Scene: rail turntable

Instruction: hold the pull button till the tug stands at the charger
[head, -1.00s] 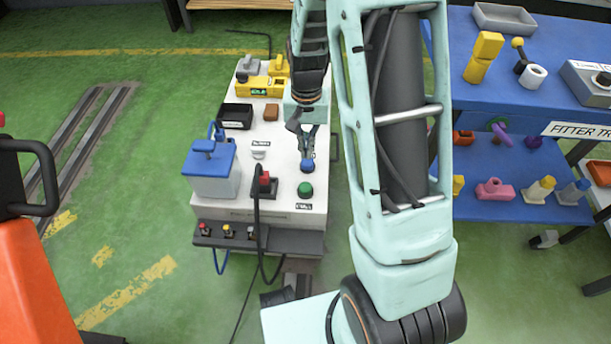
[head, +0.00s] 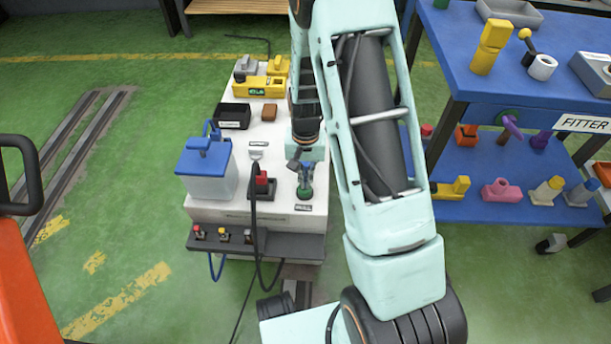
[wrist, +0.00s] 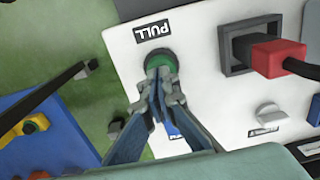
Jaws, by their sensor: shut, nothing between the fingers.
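The green button (wrist: 160,58) sits beside a PULL label (wrist: 152,31) on the white cart top (head: 262,217). In the head view the green button (head: 305,194) is partly covered by my gripper (head: 305,178). My gripper (wrist: 163,78) is shut and empty, pointing down, with its fingertips at the green button and overlapping its edge in the wrist view. I cannot tell whether the button is pressed in. A blue part (wrist: 171,128) shows behind the fingers. I cannot make out a tug or a charger in either view.
A red plug (head: 262,179) with a black cable stands in its socket left of the button. A blue-lidded box (head: 206,166) is farther left. Floor rails (head: 70,150) run at left. A blue shelf trolley (head: 470,190) stands at right.

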